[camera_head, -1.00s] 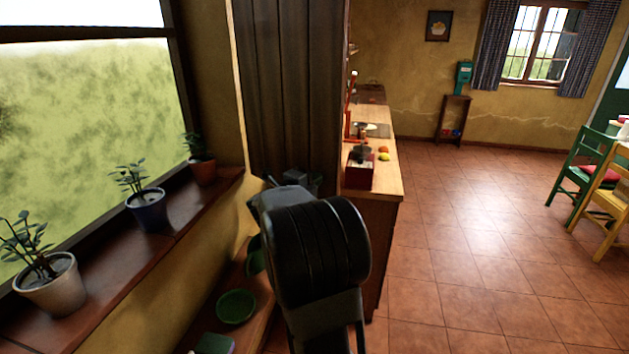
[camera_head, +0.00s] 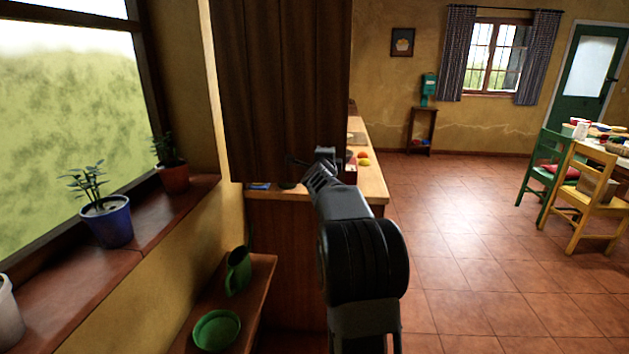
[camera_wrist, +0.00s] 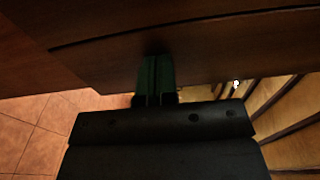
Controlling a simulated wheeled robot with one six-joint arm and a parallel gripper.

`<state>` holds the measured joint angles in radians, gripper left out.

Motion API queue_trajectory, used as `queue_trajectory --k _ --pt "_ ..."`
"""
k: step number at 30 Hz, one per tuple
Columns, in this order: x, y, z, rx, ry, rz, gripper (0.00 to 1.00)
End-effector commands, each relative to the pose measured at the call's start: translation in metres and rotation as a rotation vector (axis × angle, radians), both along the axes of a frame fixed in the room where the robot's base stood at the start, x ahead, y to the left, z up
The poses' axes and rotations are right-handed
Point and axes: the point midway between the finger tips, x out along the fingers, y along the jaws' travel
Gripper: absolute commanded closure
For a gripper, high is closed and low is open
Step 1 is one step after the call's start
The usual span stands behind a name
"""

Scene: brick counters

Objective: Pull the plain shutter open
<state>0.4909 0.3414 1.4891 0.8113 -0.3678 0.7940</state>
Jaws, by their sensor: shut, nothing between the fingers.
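A tall dark brown panel with vertical ribs (camera_head: 280,85) hangs over the near end of the counter and seems to be the plain shutter. Its lower edge is above the counter top, and I see no handle on it. My gripper (camera_head: 322,158) is at the panel's lower right, in front of it in the head view. In the wrist view its two green fingertips (camera_wrist: 155,82) are together and empty. They point at a dark brown wooden surface (camera_wrist: 210,45) with a long groove. Whether they touch it, I cannot tell.
A wooden counter (camera_head: 372,180) runs behind the panel, with fruit (camera_head: 363,161) on it. A low shelf (camera_head: 255,285) holds a green jug (camera_head: 238,270) and a green bowl (camera_head: 216,330). Potted plants (camera_head: 105,215) line the left sill. The tiled floor at right is open up to the chairs (camera_head: 590,195).

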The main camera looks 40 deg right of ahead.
Motion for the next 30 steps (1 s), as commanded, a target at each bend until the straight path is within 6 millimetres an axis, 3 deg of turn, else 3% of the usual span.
queue_trajectory --k 6,20,26,30 --pt "0.01 0.002 0.0 0.0 0.0 0.012 1.0" --pt "0.007 0.003 0.0 -0.001 -0.001 0.009 1.0" --pt "-0.01 0.016 -0.001 -0.001 -0.002 0.005 1.0" --pt "-0.033 0.031 -0.001 -0.001 -0.001 0.002 1.0"
